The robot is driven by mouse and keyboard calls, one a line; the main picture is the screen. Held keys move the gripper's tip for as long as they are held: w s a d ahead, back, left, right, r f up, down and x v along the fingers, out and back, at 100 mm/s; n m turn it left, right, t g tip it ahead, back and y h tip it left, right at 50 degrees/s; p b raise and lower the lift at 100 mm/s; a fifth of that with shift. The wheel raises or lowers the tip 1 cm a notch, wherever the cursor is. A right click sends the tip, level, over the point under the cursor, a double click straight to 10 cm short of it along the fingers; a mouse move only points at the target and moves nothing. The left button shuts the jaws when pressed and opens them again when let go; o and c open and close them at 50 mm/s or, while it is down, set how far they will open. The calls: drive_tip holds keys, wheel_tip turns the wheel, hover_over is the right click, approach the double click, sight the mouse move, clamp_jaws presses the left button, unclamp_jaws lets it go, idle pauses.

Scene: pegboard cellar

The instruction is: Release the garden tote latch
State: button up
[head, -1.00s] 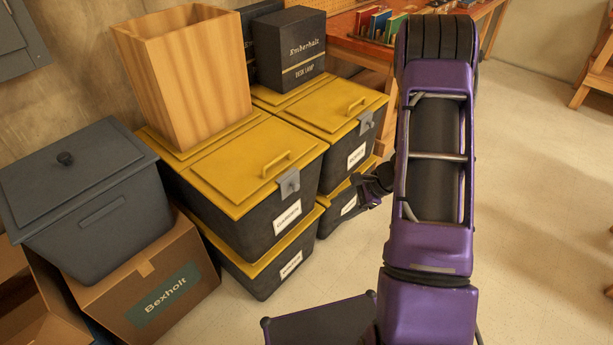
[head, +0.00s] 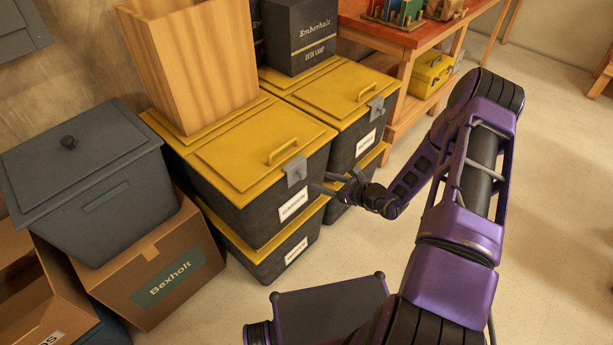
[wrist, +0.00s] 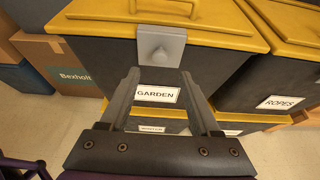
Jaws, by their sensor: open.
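The garden tote (head: 236,205) is a dark grey bin with a yellow lid, on top of another tote. Its grey latch (head: 295,171) hangs at the middle of the front lid edge. In the wrist view the latch (wrist: 161,46) is a grey plate with a round knob, and looks closed down over the front. The white GARDEN label (wrist: 157,94) shows below it, between my fingers. My gripper (head: 322,182) is open and empty, in front of the tote just right of the latch. In the wrist view its fingertips (wrist: 160,75) point just below the latch, apparently apart from it.
The ROPES tote (wrist: 280,62) stands close on the right. A tall wooden bin (head: 200,60) stands on the garden tote's lid at the back. The Bexholt carton (head: 165,285) and a grey lidded bin (head: 85,185) stand left. Floor in front is clear.

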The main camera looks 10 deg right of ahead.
sight(304, 175)
drive_tip(key=x, duration=0.8)
drive_tip(key=shift+w+a+f, duration=0.1)
drive_tip(key=shift+w+f, duration=0.05)
drive_tip(key=shift+w, duration=0.05)
clamp_jaws()
idle(1.1)
